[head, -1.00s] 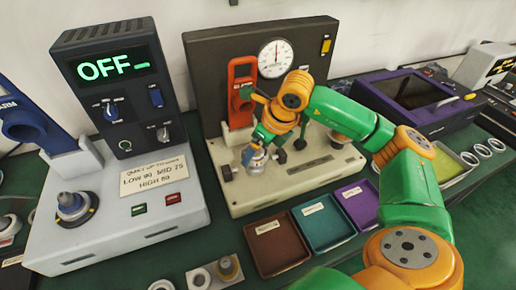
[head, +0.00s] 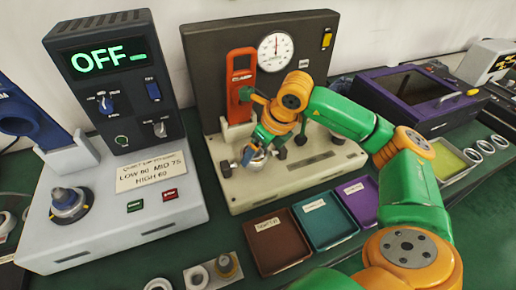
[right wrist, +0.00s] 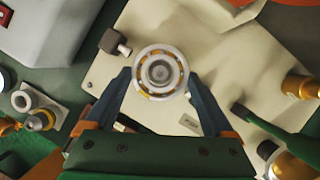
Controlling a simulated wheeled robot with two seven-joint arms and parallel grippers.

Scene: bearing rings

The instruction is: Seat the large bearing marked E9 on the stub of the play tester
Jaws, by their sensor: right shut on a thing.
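The play tester (head: 330,178) has a cream base, a dark back panel, a round dial and a red clamp lever (head: 241,75). My right gripper (head: 254,156) is over the left front of its base. It is shut on a metal bearing ring, which shows clearly in the right wrist view (right wrist: 142,60) between the two dark fingers. A round grey end, apparently the stub (right wrist: 160,72), shows inside the ring's bore. I cannot tell how far down the ring sits on it. No E9 mark is readable. My left gripper is not in view.
Brown (head: 277,255), teal (head: 330,232) and purple (head: 362,212) trays lie in front of the tester. A grey machine reading OFF (head: 105,235) stands left, with a round post. Loose rings (head: 487,147) lie at right. Dark knobs stand on the tester base near the gripper.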

